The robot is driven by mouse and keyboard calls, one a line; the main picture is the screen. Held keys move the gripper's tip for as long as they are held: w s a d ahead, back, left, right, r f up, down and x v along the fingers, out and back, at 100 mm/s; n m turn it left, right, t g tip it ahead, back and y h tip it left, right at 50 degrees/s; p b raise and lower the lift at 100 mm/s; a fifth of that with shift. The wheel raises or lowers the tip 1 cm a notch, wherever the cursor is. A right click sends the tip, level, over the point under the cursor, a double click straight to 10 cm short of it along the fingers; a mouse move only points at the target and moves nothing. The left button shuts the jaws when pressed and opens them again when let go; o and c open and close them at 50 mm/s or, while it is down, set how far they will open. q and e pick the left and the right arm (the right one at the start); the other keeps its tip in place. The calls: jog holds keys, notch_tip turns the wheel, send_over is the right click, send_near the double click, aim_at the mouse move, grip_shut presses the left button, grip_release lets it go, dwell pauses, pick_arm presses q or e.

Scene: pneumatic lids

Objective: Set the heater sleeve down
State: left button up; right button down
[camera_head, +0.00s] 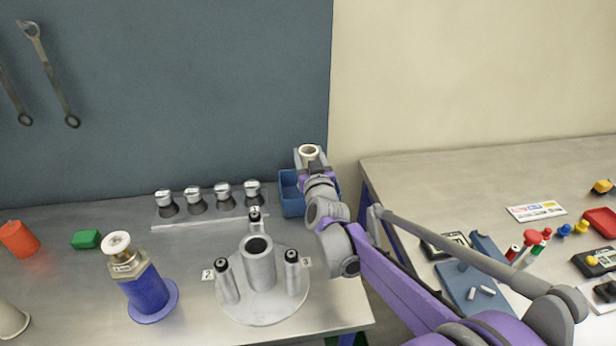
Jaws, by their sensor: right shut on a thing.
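The heater sleeve seems to be the short cylinder with a cream, open ring top (309,150), upright at the back of the table. My right gripper (316,168) is shut on it, over or beside a blue bin (290,192). The arm and gripper hide the sleeve's lower part, so I cannot tell whether it touches anything. A round grey fixture (262,308) stands in front, with a wide hollow cylinder in its middle and three dark-topped posts with number tags around it. My left gripper is not in view.
Several metal lids (194,198) stand in a row on a strip behind the fixture. A blue cylinder with a brass top (147,290), a green block (86,239) and an orange piece (18,238) are at the left. A second table (440,180) with small parts is at the right.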

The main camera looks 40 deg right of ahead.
jog(key=shift+f+b, duration=0.35)
jog(key=shift+f, duration=2.15)
jog(key=shift+f, duration=0.1)
jog(key=shift+c, duration=0.9)
grip_release()
jog(key=v, duration=1.2)
